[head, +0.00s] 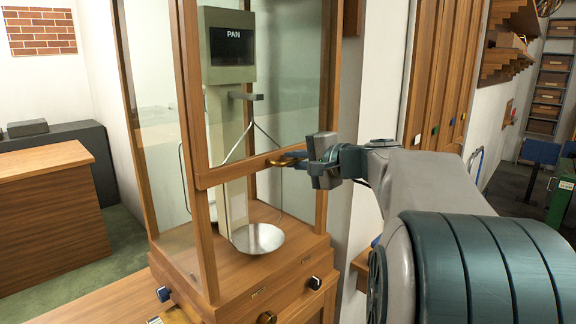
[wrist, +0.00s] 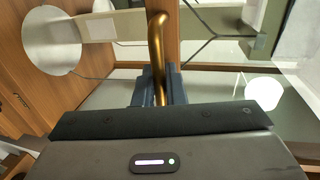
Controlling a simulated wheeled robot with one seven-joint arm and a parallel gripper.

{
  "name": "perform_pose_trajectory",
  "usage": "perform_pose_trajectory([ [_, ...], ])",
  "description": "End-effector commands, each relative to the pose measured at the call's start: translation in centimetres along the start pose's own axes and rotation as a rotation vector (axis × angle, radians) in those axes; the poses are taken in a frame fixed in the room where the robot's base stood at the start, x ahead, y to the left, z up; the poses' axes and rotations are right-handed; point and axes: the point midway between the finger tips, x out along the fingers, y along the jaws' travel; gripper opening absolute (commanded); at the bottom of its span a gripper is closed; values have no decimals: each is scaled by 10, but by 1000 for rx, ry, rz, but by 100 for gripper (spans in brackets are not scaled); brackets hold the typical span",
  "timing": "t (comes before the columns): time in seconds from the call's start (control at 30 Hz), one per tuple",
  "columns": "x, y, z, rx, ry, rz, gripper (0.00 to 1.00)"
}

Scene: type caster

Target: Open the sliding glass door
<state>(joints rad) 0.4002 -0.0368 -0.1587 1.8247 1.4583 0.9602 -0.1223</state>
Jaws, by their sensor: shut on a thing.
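The glass door (head: 290,90) is a wood-framed pane on the front of a tall wooden balance case. Its bottom rail (head: 235,172) stands well above the case's base, with an open gap below it. A brass handle (head: 287,160) is fixed to this rail near its right end. My gripper (head: 305,165) is at the handle, coming from the right. In the wrist view the curved brass handle (wrist: 156,40) runs down between my gripper's fingers (wrist: 160,88), which are shut on it. The fingertips are partly hidden behind the gripper body.
Inside the case are a grey column marked PAN (head: 232,48) and a hanging metal pan (head: 258,238). A brass knob (head: 267,317) and dark-tipped knobs (head: 314,283) project from the base. A wooden counter (head: 45,215) stands at left.

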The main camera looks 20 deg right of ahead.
Motion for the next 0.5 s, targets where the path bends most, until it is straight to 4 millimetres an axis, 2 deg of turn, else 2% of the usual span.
perform_pose_trajectory([
  [0.2, -1, -3, 0, -3, 2, -6, 0],
  [0.23, -1, -3, 0, -3, 2, -6, 13],
  [0.3, -1, -3, 0, -3, 1, -5, 26],
  [0.5, 0, -1, 1, -2, -1, -2, 26],
])
